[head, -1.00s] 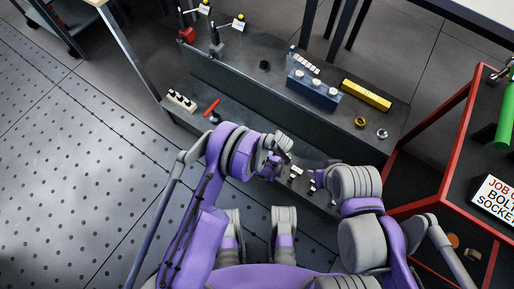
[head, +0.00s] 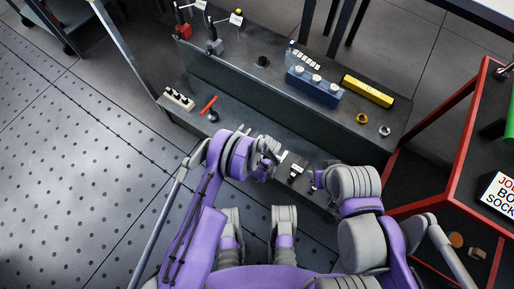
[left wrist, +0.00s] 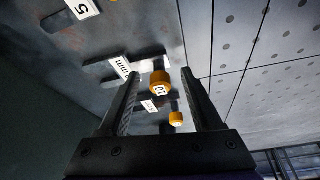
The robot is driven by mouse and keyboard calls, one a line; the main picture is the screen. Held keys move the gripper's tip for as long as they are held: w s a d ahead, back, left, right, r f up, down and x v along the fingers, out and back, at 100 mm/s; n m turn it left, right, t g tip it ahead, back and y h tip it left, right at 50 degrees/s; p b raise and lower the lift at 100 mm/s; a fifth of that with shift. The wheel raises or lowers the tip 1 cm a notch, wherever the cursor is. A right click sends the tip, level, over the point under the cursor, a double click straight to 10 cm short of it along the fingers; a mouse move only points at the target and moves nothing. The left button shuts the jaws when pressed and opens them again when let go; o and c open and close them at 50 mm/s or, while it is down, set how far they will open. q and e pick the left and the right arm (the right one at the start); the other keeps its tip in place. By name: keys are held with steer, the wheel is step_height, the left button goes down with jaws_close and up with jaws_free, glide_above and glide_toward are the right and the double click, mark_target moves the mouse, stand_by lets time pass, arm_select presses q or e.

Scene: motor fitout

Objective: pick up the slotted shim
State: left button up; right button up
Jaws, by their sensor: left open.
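I cannot tell for certain which piece is the slotted shim. Dark flat pieces with white labels lie on the grey bench surface in the left wrist view; one label reads "mm" (left wrist: 119,68), and another reads "5" (left wrist: 82,9). An orange knob (left wrist: 160,88) marked "10" shows between the fingers of my left gripper (left wrist: 158,76), which is open and empty. In the head view my left gripper (head: 271,150) is over the bench's lower front ledge, beside small dark pieces with light labels (head: 296,171).
A second orange knob (left wrist: 176,118) shows in the left wrist view. On the bench stand a blue block (head: 314,87), a yellow bar (head: 368,90) and a gold ring (head: 362,118). A red screwdriver-like tool (head: 208,105) lies on the ledge. A red-framed cart (head: 463,140) stands at right.

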arm_select(q)
jaws_close()
stand_by(0.4)
